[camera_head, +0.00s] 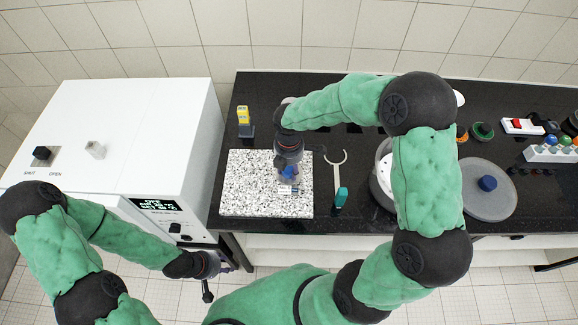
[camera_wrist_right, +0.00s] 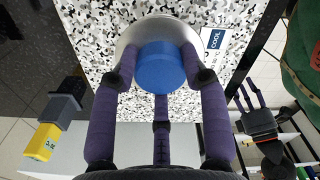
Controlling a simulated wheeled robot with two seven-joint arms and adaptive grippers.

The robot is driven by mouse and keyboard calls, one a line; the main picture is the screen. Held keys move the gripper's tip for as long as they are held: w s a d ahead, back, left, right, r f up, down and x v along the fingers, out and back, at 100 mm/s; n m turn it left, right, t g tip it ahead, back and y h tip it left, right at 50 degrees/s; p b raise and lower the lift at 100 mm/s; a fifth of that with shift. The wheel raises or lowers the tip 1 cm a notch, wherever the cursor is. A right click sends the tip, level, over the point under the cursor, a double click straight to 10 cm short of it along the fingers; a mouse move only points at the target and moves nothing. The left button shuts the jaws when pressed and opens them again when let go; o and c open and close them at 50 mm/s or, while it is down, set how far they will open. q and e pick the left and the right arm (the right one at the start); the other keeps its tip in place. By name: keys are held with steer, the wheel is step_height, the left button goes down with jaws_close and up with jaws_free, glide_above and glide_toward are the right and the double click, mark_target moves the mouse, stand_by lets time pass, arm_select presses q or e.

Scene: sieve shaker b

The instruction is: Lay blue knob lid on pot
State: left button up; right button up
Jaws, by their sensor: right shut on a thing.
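A flat grey lid with a blue knob (camera_head: 487,184) lies on the dark counter at the right in the head view. The round grey pot (camera_head: 379,190) stands to its left, with a pale inside; my right arm covers much of it. My right gripper (camera_head: 288,175) is over the speckled slab. Its fingers are shut around the blue top (camera_wrist_right: 161,65) of a round silvery piece (camera_wrist_right: 130,38); whether that piece touches the slab cannot be told. My left gripper (camera_head: 222,265) is open and empty in front of the white oven, and also shows in the right wrist view (camera_wrist_right: 251,92).
The speckled slab (camera_head: 240,190) bears a COOL label (camera_wrist_right: 214,40). A white oven (camera_head: 135,120) stands at the left. A yellow-and-grey block (camera_head: 244,120), a forked tool (camera_head: 336,165) and a teal-handled item (camera_head: 341,198) are on the counter. A switch (camera_head: 520,126) and rack (camera_head: 550,154) are far right.

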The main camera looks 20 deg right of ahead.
steer(key=shift+f, duration=0.5)
stand_by(1.0)
steer(key=o, duration=1.1)
steer(key=shift+r+p, duration=2.9)
steer(key=shift+r, duration=0.65)
steer(key=shift+s+f, duration=0.1)
